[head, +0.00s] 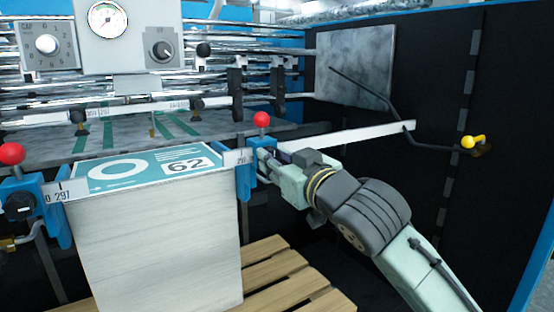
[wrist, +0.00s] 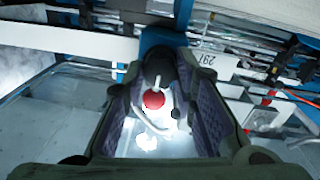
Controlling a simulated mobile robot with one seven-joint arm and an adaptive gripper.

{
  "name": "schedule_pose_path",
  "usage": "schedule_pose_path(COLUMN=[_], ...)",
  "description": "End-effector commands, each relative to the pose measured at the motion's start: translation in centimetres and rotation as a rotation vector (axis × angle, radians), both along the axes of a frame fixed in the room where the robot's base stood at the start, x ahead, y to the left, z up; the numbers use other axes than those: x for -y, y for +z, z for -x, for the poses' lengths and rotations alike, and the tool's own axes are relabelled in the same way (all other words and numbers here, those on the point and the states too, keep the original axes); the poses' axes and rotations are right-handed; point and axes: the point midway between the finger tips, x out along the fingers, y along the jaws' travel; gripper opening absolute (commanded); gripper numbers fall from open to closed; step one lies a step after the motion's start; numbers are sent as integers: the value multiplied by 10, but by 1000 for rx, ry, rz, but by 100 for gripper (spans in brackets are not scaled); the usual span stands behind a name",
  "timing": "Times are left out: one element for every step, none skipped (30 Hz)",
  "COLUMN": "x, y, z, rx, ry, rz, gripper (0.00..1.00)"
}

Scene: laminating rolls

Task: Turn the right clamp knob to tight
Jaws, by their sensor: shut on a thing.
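The right clamp is a blue block (head: 243,184) at the right front edge of the paper stack, with a red ball (head: 261,119) above it. My gripper (head: 267,160) reaches it from the right and hides its knob in the head view. In the wrist view, the black clamp knob (wrist: 159,66) with a pale mark sits between the fingertips of my gripper (wrist: 160,76), which is shut on it. Part of the knob is hidden, so I cannot read its setting. A red ball (wrist: 153,99) also shows between the fingers.
The left clamp (head: 58,215) has its own black knob (head: 18,207) and red ball (head: 11,153). The paper stack (head: 155,245) stands on a wooden pallet (head: 290,285). A white bar (head: 350,137) and a bent black rod (head: 371,92) lie behind my arm.

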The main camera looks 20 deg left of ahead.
Motion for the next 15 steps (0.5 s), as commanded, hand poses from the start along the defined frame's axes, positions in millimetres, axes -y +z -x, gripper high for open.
schedule_pose_path(x=[0,0,0,0,0,0,0,0,0,0,0,0,0,0,0], y=[0,0,0,0,0,0,0,0,0,0,0,0,0,0,0], z=[0,0,0,0,0,0,0,0,0,0,0,0,0,0,0], rx=[0,0,0,0,0,0,0,0,0,-1,-2,-4,-8,-12,-20], ry=[0,0,0,0,0,0,0,0,0,0,0,0,1,1,2], rz=[0,0,0,0,0,0,0,0,0,-1,-2,-4,-6,-10,-16], gripper=[12,10,7,5,3,0,0,0,0,0,0,0,0,0,0])
